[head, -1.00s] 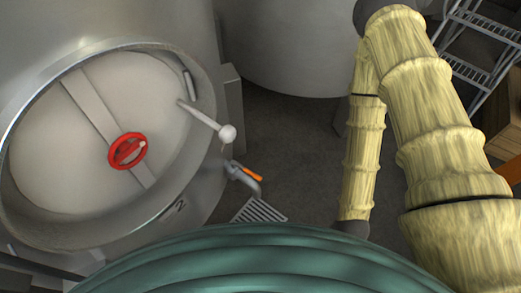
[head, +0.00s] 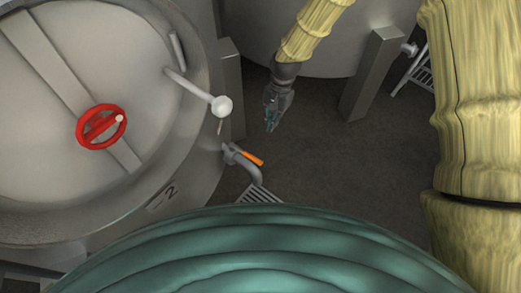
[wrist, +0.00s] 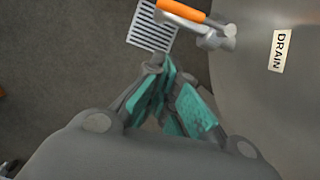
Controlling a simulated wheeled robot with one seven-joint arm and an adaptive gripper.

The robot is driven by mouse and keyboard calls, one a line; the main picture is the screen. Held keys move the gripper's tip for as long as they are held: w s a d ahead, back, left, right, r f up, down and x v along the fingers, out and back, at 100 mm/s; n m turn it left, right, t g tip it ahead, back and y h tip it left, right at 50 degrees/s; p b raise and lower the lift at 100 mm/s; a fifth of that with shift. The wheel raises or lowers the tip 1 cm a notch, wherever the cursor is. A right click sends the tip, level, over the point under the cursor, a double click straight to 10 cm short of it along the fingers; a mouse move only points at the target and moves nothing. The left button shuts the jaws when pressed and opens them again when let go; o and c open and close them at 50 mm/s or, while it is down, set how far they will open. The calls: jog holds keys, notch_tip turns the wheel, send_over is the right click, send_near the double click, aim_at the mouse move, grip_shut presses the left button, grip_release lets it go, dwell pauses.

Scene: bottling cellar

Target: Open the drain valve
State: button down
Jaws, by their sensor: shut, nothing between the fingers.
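The drain valve (head: 231,152) is a grey pipe fitting low on the tank's right side, with an orange lever handle (head: 253,158). Its outlet pipe bends down over a floor grate. In the wrist view the orange handle (wrist: 180,11) is at the top, just beyond my fingertips, on a grey valve body (wrist: 212,38). My gripper (head: 271,122) hangs above and right of the valve in the head view, apart from it. Its teal-padded fingers (wrist: 172,88) are shut and empty. A DRAIN label (wrist: 279,51) is on the tank wall to the right.
The large steel tank (head: 185,190) marked 2 has a round door with a red handwheel (head: 101,127) and a projecting white-knobbed lever (head: 221,105). A slatted grate (head: 260,195) lies below the valve. Tank legs (head: 372,75) stand behind. Floor between is clear.

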aim_at(246, 154)
jog(key=s+a+f, duration=0.4)
jog(key=f, duration=0.5)
dwell(0.5)
